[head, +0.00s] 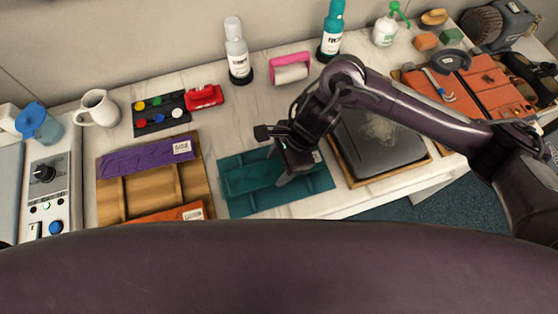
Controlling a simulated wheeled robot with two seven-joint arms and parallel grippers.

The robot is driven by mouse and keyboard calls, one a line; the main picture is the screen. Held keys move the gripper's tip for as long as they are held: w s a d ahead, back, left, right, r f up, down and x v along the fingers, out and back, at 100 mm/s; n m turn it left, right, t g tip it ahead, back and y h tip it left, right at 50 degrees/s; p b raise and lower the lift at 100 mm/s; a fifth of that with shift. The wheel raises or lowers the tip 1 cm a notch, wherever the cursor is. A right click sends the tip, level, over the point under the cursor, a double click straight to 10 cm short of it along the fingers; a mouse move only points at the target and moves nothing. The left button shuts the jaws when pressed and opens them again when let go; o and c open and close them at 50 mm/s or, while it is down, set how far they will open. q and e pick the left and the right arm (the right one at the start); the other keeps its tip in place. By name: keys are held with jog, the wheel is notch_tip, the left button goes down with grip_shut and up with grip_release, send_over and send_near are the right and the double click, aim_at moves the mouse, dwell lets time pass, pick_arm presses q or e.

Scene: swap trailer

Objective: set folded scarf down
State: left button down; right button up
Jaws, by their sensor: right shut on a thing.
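The teal folded scarf (248,178) lies flat over the teal tray (318,182) in the middle of the worktop, with its pale label partly hidden behind my gripper. My right gripper (277,169) is shut on the scarf's right end, low over the tray. Whether the scarf fully rests on the tray is hard to tell. A wooden tray (140,194) to the left holds a purple folded scarf (145,158) at its back and an orange one (172,215) at its front. My left gripper is not in view.
A dark grey plate in a wooden frame (378,145) lies right of the teal tray, under my right forearm. Behind stand a white bottle (238,55), a pink lint roller (291,68) and a teal bottle (332,32).

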jog(key=o, duration=1)
jog(key=shift+w+d+r, duration=0.1)
jog(key=shift+r, duration=0.2)
jog(key=b+v, duration=0.2)
jog(key=v, duration=0.9)
jog(key=shift+r, duration=0.15)
jog(key=shift+d, duration=0.15)
